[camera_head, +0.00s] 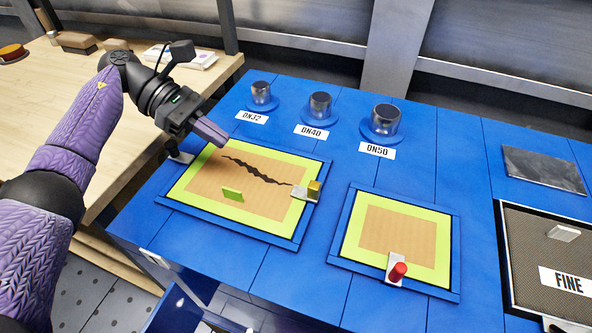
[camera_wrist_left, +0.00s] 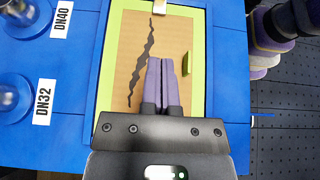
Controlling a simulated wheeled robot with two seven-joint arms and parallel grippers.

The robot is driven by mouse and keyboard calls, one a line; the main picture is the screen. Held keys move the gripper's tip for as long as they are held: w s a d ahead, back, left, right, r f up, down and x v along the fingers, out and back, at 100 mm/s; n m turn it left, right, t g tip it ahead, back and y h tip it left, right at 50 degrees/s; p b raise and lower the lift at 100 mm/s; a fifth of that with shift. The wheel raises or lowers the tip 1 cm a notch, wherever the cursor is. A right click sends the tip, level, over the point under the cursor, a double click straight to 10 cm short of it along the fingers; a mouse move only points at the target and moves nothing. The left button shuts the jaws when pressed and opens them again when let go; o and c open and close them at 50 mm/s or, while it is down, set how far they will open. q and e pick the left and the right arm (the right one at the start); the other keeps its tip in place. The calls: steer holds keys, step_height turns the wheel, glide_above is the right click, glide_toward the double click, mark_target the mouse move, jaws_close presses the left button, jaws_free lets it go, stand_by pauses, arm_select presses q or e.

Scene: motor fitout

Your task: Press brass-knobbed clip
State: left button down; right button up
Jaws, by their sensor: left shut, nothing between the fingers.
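The brass-knobbed clip (camera_head: 314,190) sits on the right edge of the larger blue frame (camera_head: 272,236). Its grey plate reaches over the lime border, and its brass knob stands at the outer end. It also shows at the top edge of the left wrist view (camera_wrist_left: 159,8). The frame holds a tan panel with a dark jagged crack and a small green block (camera_head: 232,194). My left gripper (camera_head: 222,142) is shut and empty over the far left part of this frame, well left of the brass-knobbed clip. My right gripper is not in view.
A black-knobbed clip (camera_head: 178,154) is at the frame's left edge, close to my left gripper. A smaller frame (camera_head: 345,241) with a red-knobbed clip (camera_head: 396,271) lies to the right. Metal cylinders labelled DN32, DN40 and DN50 (camera_head: 384,121) stand behind. A FINE tray (camera_head: 521,262) is far right.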

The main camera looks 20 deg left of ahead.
arm_select(q)
steer(key=shift+d+f, duration=0.1)
steer(key=shift+d, duration=0.1)
glide_toward(314, 185)
steer(key=f, duration=0.2)
steer(key=d+f, duration=0.1)
steer(key=f, duration=0.2)
steer(key=shift+s+d+b, duration=0.1)
steer(key=shift+d+b, duration=0.15)
steer(key=shift+b, duration=0.05)
steer(key=d, duration=0.2)
steer(key=shift+d+r, duration=0.15)
steer(key=shift+d, duration=0.7)
steer(key=d, duration=0.3)
steer(key=shift+s+d, duration=0.1)
